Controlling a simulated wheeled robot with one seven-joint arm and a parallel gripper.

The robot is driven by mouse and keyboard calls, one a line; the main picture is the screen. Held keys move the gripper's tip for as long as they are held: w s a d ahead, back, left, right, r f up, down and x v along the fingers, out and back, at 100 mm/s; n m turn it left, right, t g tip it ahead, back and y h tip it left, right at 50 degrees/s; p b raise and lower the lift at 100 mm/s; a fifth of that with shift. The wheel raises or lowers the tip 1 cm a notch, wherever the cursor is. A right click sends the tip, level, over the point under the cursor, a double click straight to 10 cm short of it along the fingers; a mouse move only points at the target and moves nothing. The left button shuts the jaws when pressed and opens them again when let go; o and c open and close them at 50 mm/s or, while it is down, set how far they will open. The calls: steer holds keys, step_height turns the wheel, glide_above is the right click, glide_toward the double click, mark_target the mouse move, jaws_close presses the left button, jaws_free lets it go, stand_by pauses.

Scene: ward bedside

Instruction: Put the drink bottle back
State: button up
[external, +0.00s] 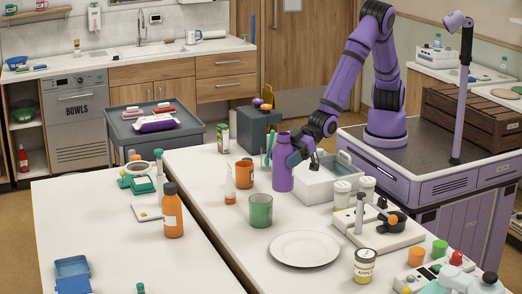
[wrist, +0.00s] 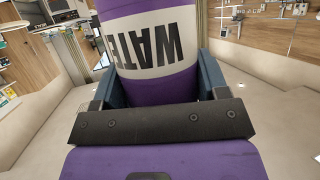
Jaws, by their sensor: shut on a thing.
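The drink bottle (external: 282,164) is purple and stands upright near the middle of the right-hand white table in the external view. In the wrist view the bottle (wrist: 158,80) fills the upper middle, with a white label reading "WATE", upside down. My gripper (external: 296,158) reaches it from the right, with a dark blue finger on each side of it. The gripper is shut on the bottle. The bottle's lower end is near the tabletop; I cannot tell whether it touches.
A white bin (external: 312,190) is close on the right. An orange mug (external: 244,174), a small orange-and-white bottle (external: 230,188) and a green cup (external: 261,211) stand left and front. A white plate (external: 305,249) lies in front. An orange bottle (external: 172,212) stands on the left table.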

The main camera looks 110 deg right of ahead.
mark_target(284, 138)
step_height(284, 138, up, 6)
steer(key=shift+r, duration=0.1)
steer(key=w+d+m+h, duration=0.2)
steer(key=w+d, duration=0.2)
steer(key=d, duration=0.9)
steer(key=w+d+m+h, duration=0.15)
steer(key=w+d, duration=0.35)
steer(key=d, duration=0.9)
steer(key=s+d+m+h, duration=0.3)
steer(key=d+h, duration=0.1)
steer(key=d, duration=2.6)
step_height(284, 138, down, 21)
steer(key=shift+a, duration=0.15)
steer(key=shift+s, duration=0.1)
steer(key=o, duration=1.1)
